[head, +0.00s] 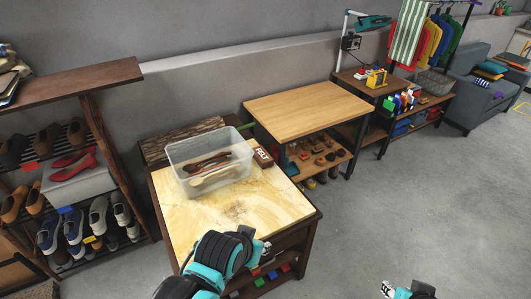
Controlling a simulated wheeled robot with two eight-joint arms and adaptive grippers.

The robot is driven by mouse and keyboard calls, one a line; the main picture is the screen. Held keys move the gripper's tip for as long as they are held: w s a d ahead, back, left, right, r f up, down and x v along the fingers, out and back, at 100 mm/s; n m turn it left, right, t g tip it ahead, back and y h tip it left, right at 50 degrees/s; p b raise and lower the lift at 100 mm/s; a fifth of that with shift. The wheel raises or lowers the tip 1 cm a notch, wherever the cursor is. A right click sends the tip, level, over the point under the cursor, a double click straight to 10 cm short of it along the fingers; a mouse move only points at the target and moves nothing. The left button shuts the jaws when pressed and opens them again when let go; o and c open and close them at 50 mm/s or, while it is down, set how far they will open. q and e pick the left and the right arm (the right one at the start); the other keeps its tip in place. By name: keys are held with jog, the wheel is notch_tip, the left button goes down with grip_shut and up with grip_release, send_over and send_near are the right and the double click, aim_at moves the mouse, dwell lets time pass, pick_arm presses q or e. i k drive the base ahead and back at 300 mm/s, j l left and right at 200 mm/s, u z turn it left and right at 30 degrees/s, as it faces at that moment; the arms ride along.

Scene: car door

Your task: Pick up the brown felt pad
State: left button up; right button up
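The brown felt pad (263,157), a small dark brown block marked FELT, lies on the pale top of the near table (235,215), close to its back right corner. It sits just right of a clear plastic bin (212,165). My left gripper (267,246) is low over the table's front right edge, nearer to me than the pad and apart from it. Its fingers are mostly hidden behind my wrist. My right gripper (388,289) is at the bottom edge over the floor, far from the pad, and only partly visible.
The clear bin holds several long brown tools. A shoe rack (75,190) with several shoes stands left. A wooden table (312,110) with items on its lower shelf stands behind and right. The near tabletop's front is bare. The floor at right is clear.

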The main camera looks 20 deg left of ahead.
aim_at(261, 156)
jog(key=i+l+u, duration=0.1)
jog(key=i+l, duration=0.15)
jog(key=i+l+u, duration=0.15)
jog(key=l, duration=0.25)
jog(key=i+l+u, duration=0.1)
jog(key=i+l, duration=0.25)
jog(key=i+l+u, duration=0.1)
jog(key=l, duration=0.3)
jog(key=i+l+u, duration=0.15)
jog(key=i+l, duration=0.15)
jog(key=l, duration=0.15)
jog(key=i+l+u, duration=0.25)
jog(key=i, duration=0.35)
jog(key=i+l+u, duration=0.25)
jog(key=i+l, duration=0.2)
jog(key=i, duration=0.1)
